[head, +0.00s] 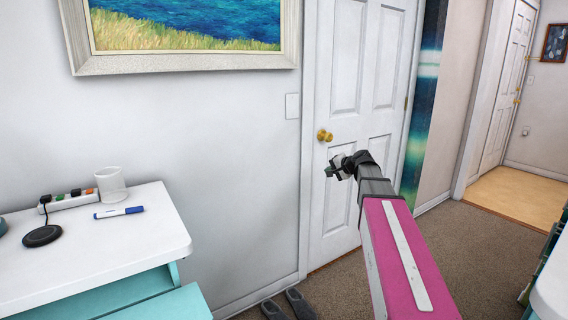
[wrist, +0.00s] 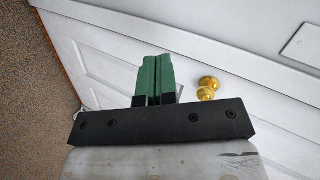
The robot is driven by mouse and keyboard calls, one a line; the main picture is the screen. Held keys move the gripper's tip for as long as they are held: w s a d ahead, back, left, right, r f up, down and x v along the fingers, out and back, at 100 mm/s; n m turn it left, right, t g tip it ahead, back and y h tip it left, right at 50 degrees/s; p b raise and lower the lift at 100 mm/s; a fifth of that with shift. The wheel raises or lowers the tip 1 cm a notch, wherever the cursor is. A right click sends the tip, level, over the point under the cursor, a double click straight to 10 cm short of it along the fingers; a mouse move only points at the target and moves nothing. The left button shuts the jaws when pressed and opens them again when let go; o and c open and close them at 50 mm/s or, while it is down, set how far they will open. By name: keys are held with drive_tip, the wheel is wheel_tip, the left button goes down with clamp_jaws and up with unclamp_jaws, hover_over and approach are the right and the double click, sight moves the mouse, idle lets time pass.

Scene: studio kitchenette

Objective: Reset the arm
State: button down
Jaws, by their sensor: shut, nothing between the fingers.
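My arm reaches forward from the lower right in the head view. My gripper (head: 332,168) is at its far end, in front of the white door (head: 338,215) and just below the brass knob (head: 324,135) in the picture. In the wrist view my gripper (wrist: 156,58) shows two green fingers side by side, shut with nothing between them. The knob (wrist: 208,88) appears to the right of the fingers there. I cannot tell how far the fingertips are from the door.
Dark shoes (head: 287,306) lie on the floor. A white surface (head: 553,285) edges in at lower right.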

drive_tip(key=s+f+n+g+h, duration=0.7)
drive_tip(key=s+f+g+h, duration=0.1)
drive_tip(key=s+f, duration=2.1)
drive_tip(key=shift+s+a+f+g, duration=0.15)
drive_tip(key=shift+s+f+g, duration=0.25)
drive_tip(key=shift+f+g, duration=0.3)
drive_tip(key=c, duration=1.8)
unclamp_jaws()
